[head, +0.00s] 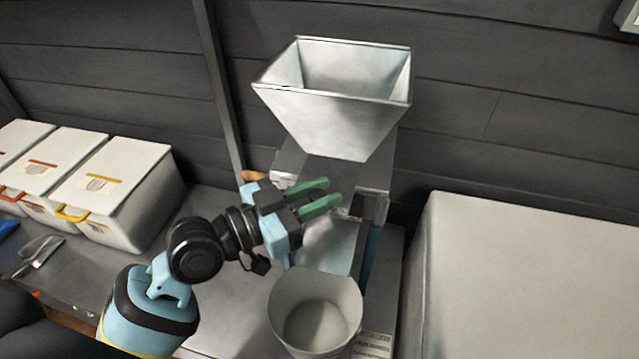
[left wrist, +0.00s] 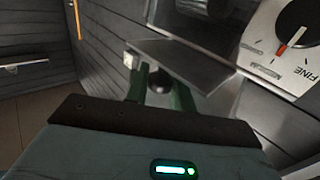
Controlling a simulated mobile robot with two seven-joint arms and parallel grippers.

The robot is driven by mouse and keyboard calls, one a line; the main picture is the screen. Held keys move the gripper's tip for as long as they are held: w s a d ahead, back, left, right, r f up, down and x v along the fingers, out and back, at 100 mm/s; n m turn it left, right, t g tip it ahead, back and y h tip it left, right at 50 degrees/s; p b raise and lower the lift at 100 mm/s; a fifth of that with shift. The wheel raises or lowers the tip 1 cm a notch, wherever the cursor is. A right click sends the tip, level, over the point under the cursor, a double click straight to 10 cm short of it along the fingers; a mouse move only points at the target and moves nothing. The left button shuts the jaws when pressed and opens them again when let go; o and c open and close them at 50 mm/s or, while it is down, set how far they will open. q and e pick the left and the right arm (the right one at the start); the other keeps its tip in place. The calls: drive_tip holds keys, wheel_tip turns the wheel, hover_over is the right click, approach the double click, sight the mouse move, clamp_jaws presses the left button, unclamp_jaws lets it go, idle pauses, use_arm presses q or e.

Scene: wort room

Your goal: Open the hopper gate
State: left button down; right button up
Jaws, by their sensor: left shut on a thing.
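The pale metal hopper (head: 340,110) stands at the back centre, wide at the top and tapering down. My left gripper (head: 334,191), with green fingers, reaches in from the left just below the hopper. In the left wrist view the fingers (left wrist: 160,78) are at the edge of a flat grey metal plate (left wrist: 195,62), which looks like the hopper gate. I cannot tell how far the gate stands open. My right gripper is not in view.
A white bucket (head: 315,312) stands below, in front of the metal chute (head: 333,243). A large white box (head: 530,280) is at the right. Lidded bins (head: 130,185) and a metal scoop (head: 40,252) are at the left. A dial (left wrist: 293,35) marked FINE shows in the left wrist view.

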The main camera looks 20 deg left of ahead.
use_arm(q)
drive_tip(key=shift+r, duration=0.1)
drive_tip(key=shift+w, duration=0.2)
drive_tip(key=c, duration=1.5)
unclamp_jaws()
drive_tip(key=shift+w, duration=0.1)
drive_tip(key=shift+o, duration=1.2)
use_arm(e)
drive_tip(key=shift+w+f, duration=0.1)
use_arm(q)
drive_tip(key=v, duration=0.3)
drive_tip(key=b+v, duration=0.1)
drive_tip(key=v, duration=0.2)
drive_tip(key=shift+s+a+f, duration=0.2)
drive_tip(key=shift+s+a, duration=0.05)
drive_tip(key=shift+s, duration=0.05)
drive_tip(key=shift+s+a+r+b, duration=0.15)
drive_tip(key=shift+s+a+b, duration=0.2)
drive_tip(key=shift+s+a, duration=0.1)
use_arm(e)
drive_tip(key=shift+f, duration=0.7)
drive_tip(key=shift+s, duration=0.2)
